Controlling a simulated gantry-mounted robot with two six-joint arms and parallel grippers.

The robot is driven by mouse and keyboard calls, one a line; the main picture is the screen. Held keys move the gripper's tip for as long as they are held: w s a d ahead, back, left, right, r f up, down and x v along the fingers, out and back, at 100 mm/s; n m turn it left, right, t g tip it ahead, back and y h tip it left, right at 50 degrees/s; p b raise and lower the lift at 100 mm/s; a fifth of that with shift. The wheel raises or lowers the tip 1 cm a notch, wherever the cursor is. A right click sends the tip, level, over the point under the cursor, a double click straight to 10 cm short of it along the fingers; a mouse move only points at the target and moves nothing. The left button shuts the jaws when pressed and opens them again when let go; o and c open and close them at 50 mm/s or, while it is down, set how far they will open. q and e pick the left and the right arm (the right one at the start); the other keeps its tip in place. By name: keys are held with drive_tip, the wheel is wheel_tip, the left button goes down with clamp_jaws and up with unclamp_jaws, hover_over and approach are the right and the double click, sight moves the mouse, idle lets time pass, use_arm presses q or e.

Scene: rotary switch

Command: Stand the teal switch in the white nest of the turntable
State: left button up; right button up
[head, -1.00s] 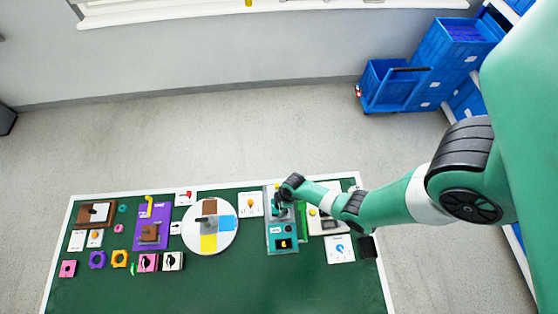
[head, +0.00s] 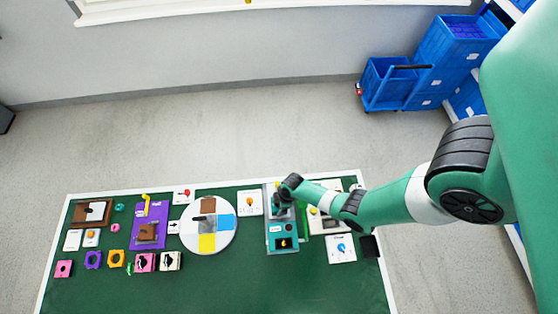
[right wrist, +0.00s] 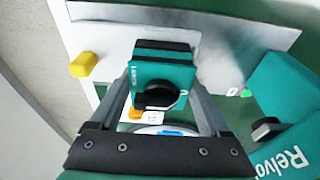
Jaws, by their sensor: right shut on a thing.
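The teal switch (right wrist: 172,75), a teal block with a black knob, is between the fingers of my right gripper (right wrist: 163,90) in the right wrist view. The gripper is shut on it. In the head view my right gripper (head: 280,203) is over the grey panel (head: 271,191), right of the turntable, and mostly hides the switch. Whether the switch touches the panel I cannot tell. The round turntable (head: 188,232) has brown, blue, yellow and white sectors and a grey piece at its middle. Its white nest is too small to make out. My left gripper is not in view.
A teal box (head: 284,251) with a dark window sits at the near end of the panel. White cards flank the panel. A purple board (head: 139,226) and several small blocks stand left of the turntable. The front of the green table (head: 220,285) is clear.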

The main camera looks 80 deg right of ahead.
wheel_tip(320, 180, up, 6)
drive_tip(key=p, duration=0.5)
drive_tip(key=shift+p, duration=0.4)
wheel_tip(320, 180, up, 4)
drive_tip(key=p, duration=0.4)
drive_tip(key=shift+f, duration=0.25)
